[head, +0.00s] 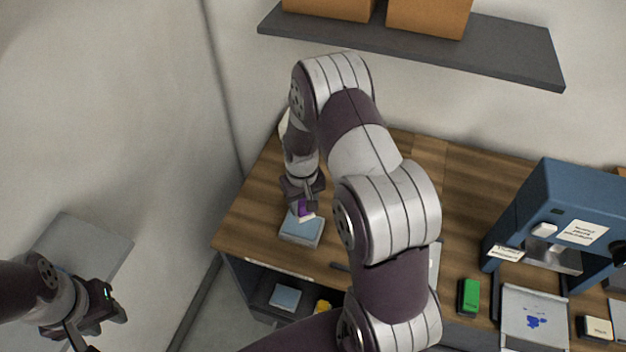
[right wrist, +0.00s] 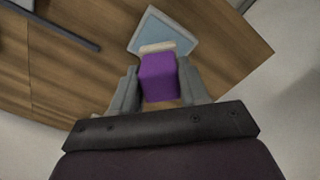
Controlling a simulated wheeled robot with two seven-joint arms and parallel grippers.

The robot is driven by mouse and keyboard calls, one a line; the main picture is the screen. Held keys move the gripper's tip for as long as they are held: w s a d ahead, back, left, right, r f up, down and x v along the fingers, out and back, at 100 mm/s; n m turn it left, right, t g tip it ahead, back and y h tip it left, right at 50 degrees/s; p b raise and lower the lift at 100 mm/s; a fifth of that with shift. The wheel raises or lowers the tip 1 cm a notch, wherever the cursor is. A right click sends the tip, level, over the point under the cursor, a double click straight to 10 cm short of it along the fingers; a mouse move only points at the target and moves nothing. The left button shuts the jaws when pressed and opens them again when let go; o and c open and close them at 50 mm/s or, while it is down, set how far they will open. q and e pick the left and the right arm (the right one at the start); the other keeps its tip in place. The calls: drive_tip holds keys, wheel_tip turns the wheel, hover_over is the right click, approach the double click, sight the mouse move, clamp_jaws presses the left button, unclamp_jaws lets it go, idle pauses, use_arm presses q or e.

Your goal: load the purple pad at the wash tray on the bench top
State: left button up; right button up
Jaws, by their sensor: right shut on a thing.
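The purple pad (right wrist: 158,76) has a purple block body and a pale face at its far end; it also shows in the head view (head: 303,208). My right gripper (right wrist: 158,88) is shut on it, one finger on each side. The wash tray (head: 301,229), light blue inside with a grey rim, sits at the left end of the wooden bench top (head: 350,258). The pad is at the tray's near-gripper edge; whether it touches the tray I cannot tell. My left gripper (head: 118,308) is at the far left, away from the bench; its jaw opening is unclear.
A green block (head: 468,296) and a cream pad (head: 596,327) lie on the bench at right, beside a white plate with a blue mark (head: 534,320). A blue machine (head: 560,200) stands behind. A lower shelf holds another blue tray (head: 285,297). My right arm hides the bench's middle.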

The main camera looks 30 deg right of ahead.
drive_tip(key=shift+w+f, duration=0.25)
drive_tip(key=shift+w, duration=0.1)
drive_tip(key=shift+w+f+b, duration=0.2)
drive_tip(key=shift+f+b, duration=0.05)
drive_tip(key=shift+b, duration=0.05)
drive_tip(key=f+b, duration=0.3)
drive_tip(key=f, duration=0.1)
drive_tip(key=shift+w+f+b, duration=0.2)
drive_tip(key=shift+b, duration=0.1)
drive_tip(key=shift+s+f+b, duration=0.15)
drive_tip(key=shift+f+b, duration=0.3)
drive_tip(key=shift+f, duration=0.1)
drive_tip(key=shift+w, duration=0.2)
drive_tip(key=shift+s, duration=0.1)
drive_tip(key=shift+f, duration=0.55)
